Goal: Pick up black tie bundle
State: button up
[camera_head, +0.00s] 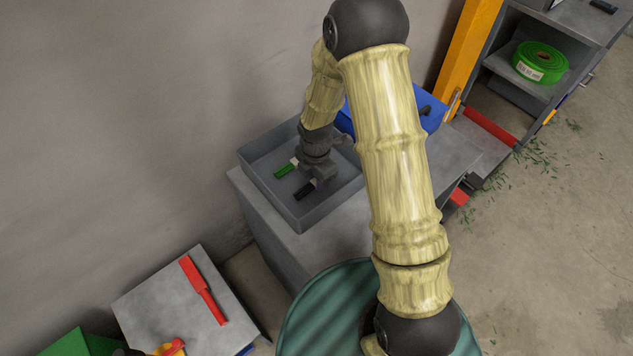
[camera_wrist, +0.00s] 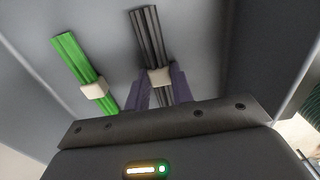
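The black tie bundle (camera_wrist: 150,38) lies in the grey tray (camera_head: 260,158), with a pale band (camera_wrist: 160,76) around it. In the head view, the black bundle (camera_head: 304,190) shows partly beside my gripper (camera_head: 318,180), which reaches down into the tray. In the wrist view, the two dark purple fingers of my gripper (camera_wrist: 161,88) stand on either side of the bundle at its band. Whether they press on it cannot be told. The bundle's near end is hidden by the gripper body.
A green tie bundle (camera_wrist: 78,60) with a pale band lies left of the black one; it also shows in the head view (camera_head: 285,170). The tray walls surround both. A blue bin (camera_head: 430,112) stands behind the tray, and a shelf with a green roll (camera_head: 540,62) stands farther right.

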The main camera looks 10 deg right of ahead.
grip_shut()
notch_tip(320, 180, up, 10)
dwell(0.4)
dwell(0.5)
